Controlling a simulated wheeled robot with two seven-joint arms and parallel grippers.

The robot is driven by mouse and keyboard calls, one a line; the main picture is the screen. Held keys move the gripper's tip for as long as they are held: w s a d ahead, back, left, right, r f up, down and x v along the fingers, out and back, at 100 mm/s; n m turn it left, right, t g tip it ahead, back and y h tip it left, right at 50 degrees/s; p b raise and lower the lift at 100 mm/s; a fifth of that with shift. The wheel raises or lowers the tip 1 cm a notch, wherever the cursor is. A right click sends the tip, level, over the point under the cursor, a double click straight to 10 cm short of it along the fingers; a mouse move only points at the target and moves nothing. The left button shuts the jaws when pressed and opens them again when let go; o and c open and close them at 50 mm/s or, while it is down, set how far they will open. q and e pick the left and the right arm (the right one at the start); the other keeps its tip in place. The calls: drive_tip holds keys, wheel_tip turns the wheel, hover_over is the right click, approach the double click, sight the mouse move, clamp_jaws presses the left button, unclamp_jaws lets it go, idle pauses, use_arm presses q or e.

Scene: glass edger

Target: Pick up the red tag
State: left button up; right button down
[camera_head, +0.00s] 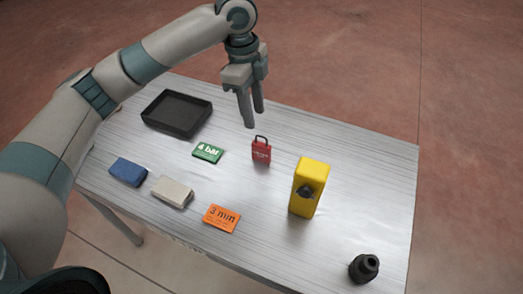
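The red tag (261,151) stands or lies near the middle of the table, a small red piece with faint pale print and a dark loop at its top. My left gripper (254,118) points down above the table, just behind and slightly left of the tag in the picture. Its two fingers are apart, with a narrow gap between them and nothing held. The fingertips appear clear of the tag. My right gripper is not in view.
On the metal table (350,165) are a black tray (177,132), a green "4 bar" card (208,152), a blue block (128,171), a beige block (172,191), an orange "3 min" card (221,218), a yellow box (312,180) right of the tag and a black knob-like part (364,268).

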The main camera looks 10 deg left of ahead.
sight(260, 144)
use_arm(q)
drive_tip(key=f+p, duration=0.1)
drive_tip(key=f, duration=0.5)
drive_tip(key=d+f+p, duration=0.1)
drive_tip(key=f, duration=0.2)
drive_tip(key=shift+s+f+p, duration=0.1)
drive_tip(key=shift+f+p, duration=0.2)
drive_tip(key=shift+p, duration=0.05)
drive_tip(key=shift+d+f, duration=0.1)
drive_tip(key=shift+f, duration=0.45)
drive_tip(key=shift+d+f+p, duration=0.1)
drive_tip(key=shift+f+p, duration=0.3)
drive_tip(key=shift+p, duration=0.1)
drive_tip(key=f, duration=0.1)
drive_tip(key=f+p, duration=0.1)
drive_tip(key=f, duration=0.1)
drive_tip(key=shift+d, duration=0.25)
drive_tip(key=shift+f+p, duration=0.35)
drive_tip(key=shift+f, duration=0.3)
clamp_jaws()
